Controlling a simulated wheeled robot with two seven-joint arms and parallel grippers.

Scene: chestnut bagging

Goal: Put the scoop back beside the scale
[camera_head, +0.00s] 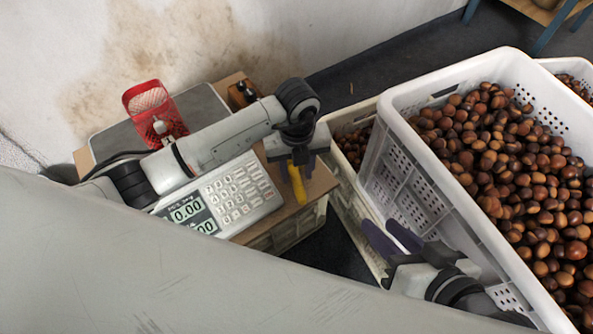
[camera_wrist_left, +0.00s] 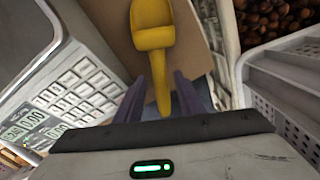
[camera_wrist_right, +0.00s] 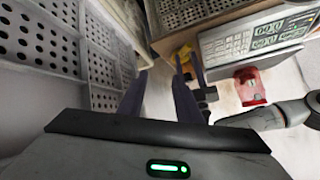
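The yellow scoop (camera_head: 298,184) lies on the brown table beside the scale's keypad. In the left wrist view the scoop (camera_wrist_left: 153,33) has its bowl at the top and its handle pointing toward my gripper. The scale (camera_head: 233,196) has a white keypad and a display reading 0.00; it also shows in the left wrist view (camera_wrist_left: 85,88). My left gripper (camera_head: 296,165) is over the scoop, its fingers apart on both sides of the handle with gaps visible. My right gripper (camera_head: 392,236) is open and empty beside the white crate.
A large white crate (camera_head: 424,172) full of chestnuts stands at the right, with a lower crate (camera_head: 342,193) next to the table. The table's brown top (camera_head: 318,184) has a little bare room by the scoop.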

